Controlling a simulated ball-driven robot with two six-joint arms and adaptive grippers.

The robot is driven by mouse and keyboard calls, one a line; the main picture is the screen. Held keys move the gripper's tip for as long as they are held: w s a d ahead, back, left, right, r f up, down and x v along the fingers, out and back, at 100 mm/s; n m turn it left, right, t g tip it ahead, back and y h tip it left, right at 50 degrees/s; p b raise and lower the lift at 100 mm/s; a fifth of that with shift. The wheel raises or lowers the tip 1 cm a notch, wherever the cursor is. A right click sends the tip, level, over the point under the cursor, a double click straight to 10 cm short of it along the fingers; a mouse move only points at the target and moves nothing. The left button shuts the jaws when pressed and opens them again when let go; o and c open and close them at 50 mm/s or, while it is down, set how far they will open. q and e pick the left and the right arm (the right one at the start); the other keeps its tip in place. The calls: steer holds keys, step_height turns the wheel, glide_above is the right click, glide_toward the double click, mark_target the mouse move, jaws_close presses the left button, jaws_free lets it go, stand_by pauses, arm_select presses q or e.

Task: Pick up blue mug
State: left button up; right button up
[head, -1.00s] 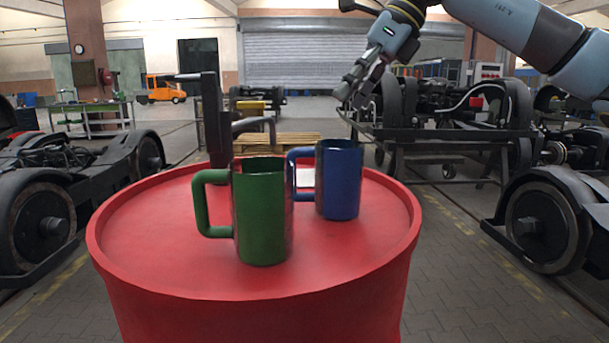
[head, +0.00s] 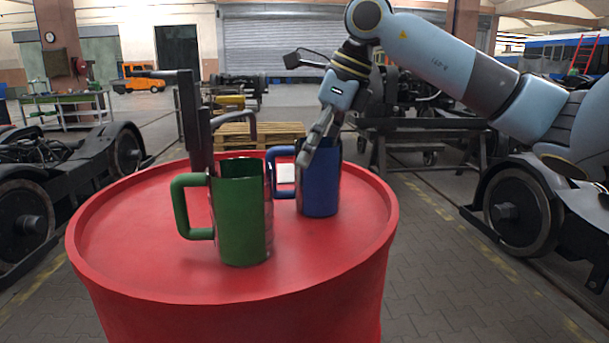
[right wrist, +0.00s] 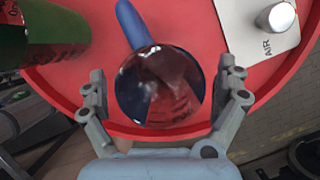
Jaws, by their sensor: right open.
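The blue mug (head: 321,190) stands upright on the red drum top (head: 130,225), behind and right of the green mug (head: 243,215). Its handle points left in the head view. My right gripper (head: 322,145) has come down over the blue mug's rim. In the right wrist view the blue mug (right wrist: 160,88) is seen from above, with its shiny inside and blue handle showing. My open right gripper (right wrist: 162,82) has one finger on each side of it, with gaps between. My left gripper is in neither view.
The green mug (right wrist: 45,30) stands close by at upper left in the right wrist view. A white card (right wrist: 248,22) bearing a metal cylinder (right wrist: 276,17) lies near the blue handle. A tall dark object (head: 190,115) rises behind the green mug. The drum's front left is clear.

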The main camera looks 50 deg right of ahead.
steer(key=shift+f, duration=0.15)
steer(key=c, duration=1.6)
